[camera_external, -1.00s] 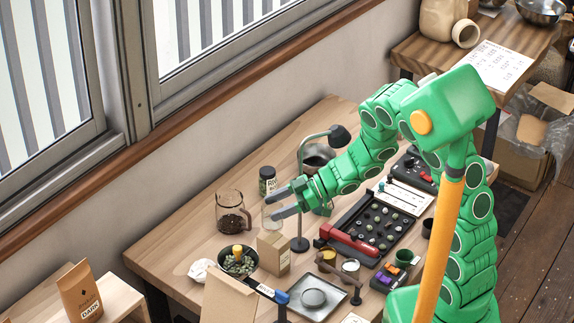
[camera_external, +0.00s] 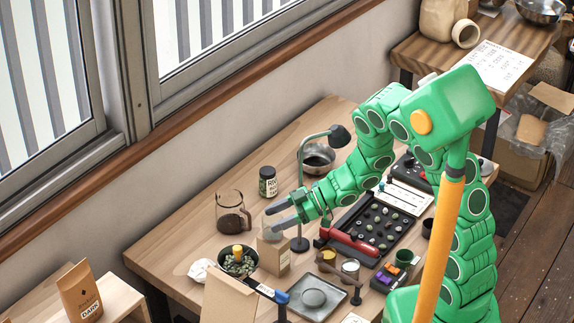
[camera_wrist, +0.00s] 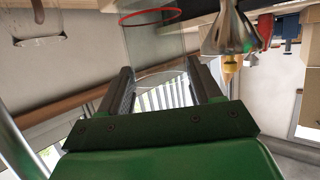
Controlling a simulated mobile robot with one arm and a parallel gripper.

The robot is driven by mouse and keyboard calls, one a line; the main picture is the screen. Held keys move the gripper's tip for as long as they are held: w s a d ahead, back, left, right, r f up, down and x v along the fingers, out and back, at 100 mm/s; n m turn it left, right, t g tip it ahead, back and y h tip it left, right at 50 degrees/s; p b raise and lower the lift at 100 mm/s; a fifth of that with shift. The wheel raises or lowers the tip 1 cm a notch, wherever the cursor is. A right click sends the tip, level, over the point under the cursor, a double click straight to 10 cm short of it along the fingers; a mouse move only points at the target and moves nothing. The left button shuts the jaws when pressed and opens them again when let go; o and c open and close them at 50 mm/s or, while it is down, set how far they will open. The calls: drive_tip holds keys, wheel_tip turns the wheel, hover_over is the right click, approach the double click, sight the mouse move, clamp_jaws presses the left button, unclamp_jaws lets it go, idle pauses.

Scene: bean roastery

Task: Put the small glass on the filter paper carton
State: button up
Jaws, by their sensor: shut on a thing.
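The filter paper carton (camera_external: 273,256) is a small tan box standing upright on the wooden bench in the external view. My gripper (camera_external: 270,217) is above it, with its fingers pointing left. The small glass (camera_external: 271,234) is clear and hard to make out, held between the fingers just over the carton's top. In the wrist view the glass (camera_wrist: 155,45) shows between the two fingers of my gripper (camera_wrist: 160,75), with a red ring near its far end. I cannot tell whether its base touches the carton.
A glass carafe (camera_external: 230,214) with dark contents stands left of my gripper. A black bowl (camera_external: 238,263) is close to the carton's left. A labelled jar (camera_external: 268,182) and a lamp stand (camera_external: 301,200) are behind. A grey tray (camera_external: 314,297) lies in front.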

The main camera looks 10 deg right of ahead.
drive_tip(key=o, duration=1.1)
drive_tip(key=shift+o, duration=0.2)
drive_tip(key=shift+r, duration=0.1)
drive_tip(key=shift+w+d+r, duration=0.1)
drive_tip(key=shift+d, duration=0.15)
drive_tip(key=v, duration=1.1)
drive_tip(key=shift+d, duration=0.3)
drive_tip(key=shift+o, duration=0.2)
